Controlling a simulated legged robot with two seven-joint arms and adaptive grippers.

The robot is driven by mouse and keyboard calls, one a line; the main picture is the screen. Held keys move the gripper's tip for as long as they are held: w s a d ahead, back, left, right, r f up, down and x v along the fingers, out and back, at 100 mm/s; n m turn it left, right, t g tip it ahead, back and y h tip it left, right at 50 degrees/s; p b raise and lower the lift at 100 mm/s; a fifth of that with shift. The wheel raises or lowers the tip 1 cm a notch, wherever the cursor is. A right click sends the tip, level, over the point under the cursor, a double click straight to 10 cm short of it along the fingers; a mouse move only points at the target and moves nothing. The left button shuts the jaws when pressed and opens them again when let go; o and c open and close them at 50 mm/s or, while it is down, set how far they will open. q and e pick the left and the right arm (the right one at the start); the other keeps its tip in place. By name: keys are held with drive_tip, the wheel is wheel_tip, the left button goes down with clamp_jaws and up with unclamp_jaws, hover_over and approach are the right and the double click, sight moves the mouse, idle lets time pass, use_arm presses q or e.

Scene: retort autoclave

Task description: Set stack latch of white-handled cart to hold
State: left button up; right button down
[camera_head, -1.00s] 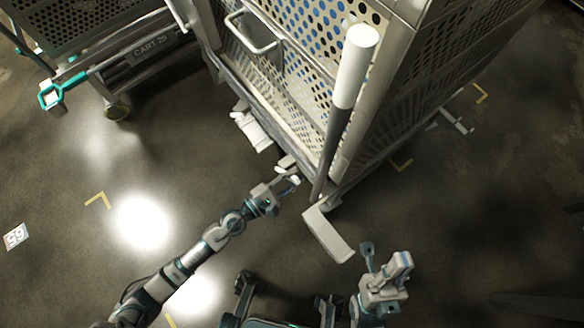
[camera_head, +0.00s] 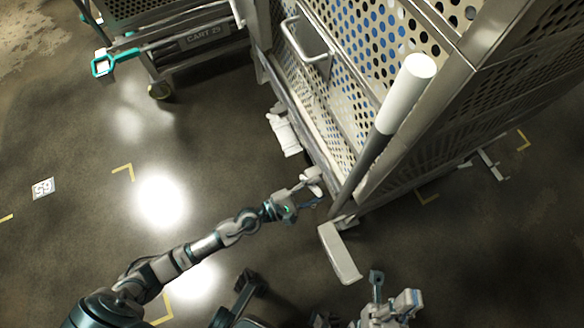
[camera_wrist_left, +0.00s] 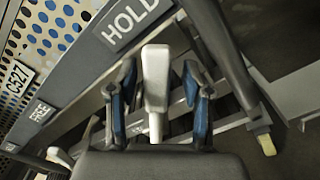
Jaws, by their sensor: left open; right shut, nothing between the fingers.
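The white-handled cart (camera_head: 345,95) has perforated panels and a thick white handle grip (camera_head: 405,90). In the left wrist view a white lever (camera_wrist_left: 155,65), apparently its stack latch, stands between the blue-padded fingers of my left gripper (camera_wrist_left: 160,90), with gaps on both sides. The lever is nearer the HOLD label (camera_wrist_left: 130,18) than the FREE label (camera_wrist_left: 40,110) on the cart's grey rail. In the head view my left gripper (camera_head: 314,196) is open at the cart's lower edge. My right gripper (camera_head: 395,300) is shut and empty near the bottom edge, apart from the cart.
A grey pedal-like plate (camera_head: 340,252) sticks out at the cart's near corner. A white part (camera_head: 285,134) sits low on the cart's side. CART 25 (camera_head: 200,38), with a teal handle (camera_head: 101,64), stands at the upper left. The floor left of my arm is clear.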

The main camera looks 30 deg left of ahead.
use_arm(q)
drive_tip(key=v, duration=1.2)
drive_tip(key=shift+f, duration=0.15)
